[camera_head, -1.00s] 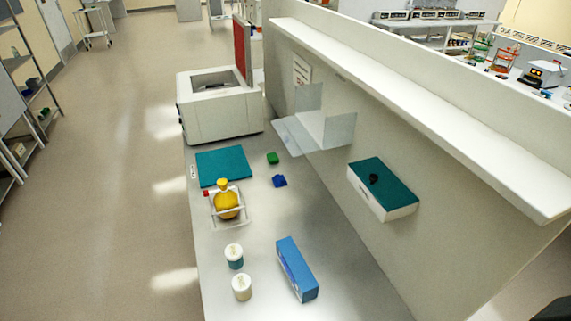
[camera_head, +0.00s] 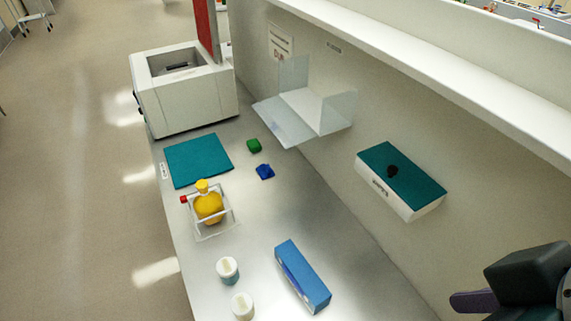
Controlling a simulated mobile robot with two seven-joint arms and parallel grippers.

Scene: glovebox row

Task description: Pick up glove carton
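A long blue carton (camera_head: 303,277) lies on the steel bench near its front, set at a slant; it looks like the glove carton. A white box with a teal top (camera_head: 402,177) and a black knob-like piece on it is at the wall panel, to the right of and behind the blue carton. Part of my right arm, with what looks like its gripper (camera_head: 472,301), shows dark at the lower right corner, apart from the blue carton. Its fingers are mostly cut off or hidden, so its opening cannot be told. My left gripper is not in view.
Two white-lidded jars (camera_head: 228,269) stand left of the blue carton. A yellow flask (camera_head: 208,205) sits in a clear holder behind them. A clear shelf (camera_head: 305,112) juts from the wall.

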